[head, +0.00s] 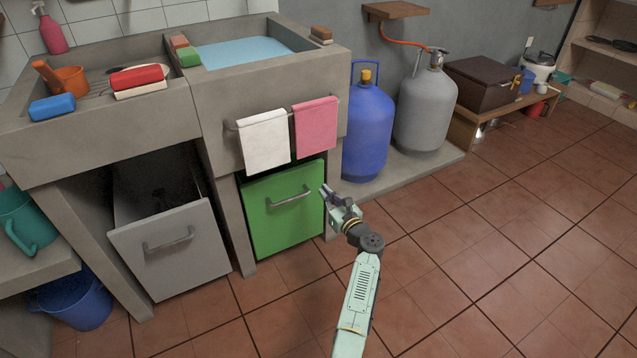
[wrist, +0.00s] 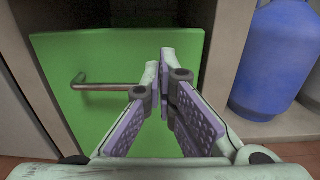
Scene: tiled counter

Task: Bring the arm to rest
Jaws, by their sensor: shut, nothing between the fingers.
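My gripper (head: 325,192) is shut and empty, held out in front of the green drawer (head: 270,222) under the sink counter. In the wrist view my gripper (wrist: 164,62) has its fingertips together, with the green drawer front (wrist: 60,52) behind them. The drawer's metal handle (head: 290,197) is left of my gripper in the head view, and the handle (wrist: 105,86) is also left of the fingers in the wrist view. I cannot tell how far the fingertips are from the drawer front.
A grey drawer (head: 178,250) stands pulled out on the left. A blue gas bottle (head: 368,130) and a grey one (head: 425,112) stand right of the green drawer. White and pink towels (head: 264,140) (head: 316,125) hang above it. The tiled floor (head: 500,260) to the right is clear.

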